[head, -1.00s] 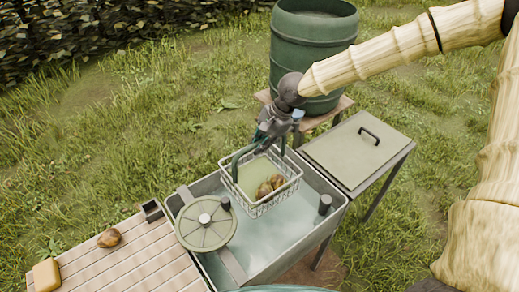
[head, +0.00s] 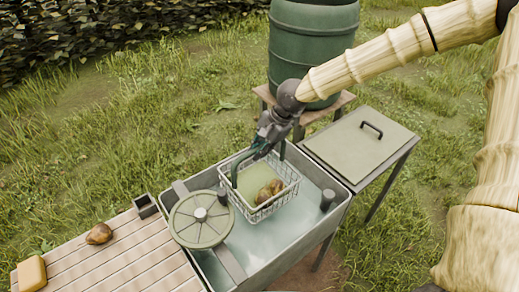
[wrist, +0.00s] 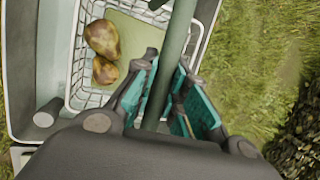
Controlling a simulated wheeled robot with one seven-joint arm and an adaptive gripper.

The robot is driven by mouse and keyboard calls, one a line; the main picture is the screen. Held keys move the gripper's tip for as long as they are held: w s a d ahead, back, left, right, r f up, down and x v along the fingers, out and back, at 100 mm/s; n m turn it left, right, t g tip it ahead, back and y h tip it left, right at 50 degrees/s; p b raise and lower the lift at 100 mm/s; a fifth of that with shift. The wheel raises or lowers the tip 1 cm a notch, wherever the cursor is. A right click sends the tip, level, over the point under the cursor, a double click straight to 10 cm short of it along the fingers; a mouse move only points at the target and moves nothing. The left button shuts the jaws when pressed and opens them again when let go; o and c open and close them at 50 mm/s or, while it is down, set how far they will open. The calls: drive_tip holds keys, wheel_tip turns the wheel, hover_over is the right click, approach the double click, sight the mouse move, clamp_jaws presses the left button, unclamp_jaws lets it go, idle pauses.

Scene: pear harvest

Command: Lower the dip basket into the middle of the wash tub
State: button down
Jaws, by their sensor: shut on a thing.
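The white wire dip basket (head: 264,212) has a green handle and hangs over the back part of the wash tub (head: 335,227). Brown pears (head: 268,190) lie in it on a green bottom; the wrist view shows two pears (wrist: 102,40). My gripper (head: 262,146) is shut on the basket's handle, above the basket. In the wrist view my gripper (wrist: 160,100) has its teal pads on either side of the green handle bar (wrist: 172,62). The tub holds pale water (head: 262,245). I cannot tell whether the basket's bottom touches the water.
A round green disc (head: 186,226) on a bar covers the tub's left part. A dark post (head: 327,200) stands at the right. A slatted board (head: 110,262) with a pear (head: 99,233) and a yellow block (head: 32,273) lies left. A lidded table (head: 350,150) and green barrel (head: 300,45) stand behind.

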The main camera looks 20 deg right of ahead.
sight(259, 187)
drive_tip(key=shift+f+b, duration=8.25)
drive_tip(key=shift+f, duration=0.3)
drive_tip(key=shift+f+b, duration=0.3)
drive_tip(key=shift+f, duration=1)
drive_tip(key=shift+s+f, duration=0.45)
drive_tip(key=shift+f, duration=0.05)
drive_tip(key=c, duration=1.4)
unclamp_jaws()
drive_tip(key=shift+o, duration=0.2)
drive_tip(key=shift+d, duration=0.1)
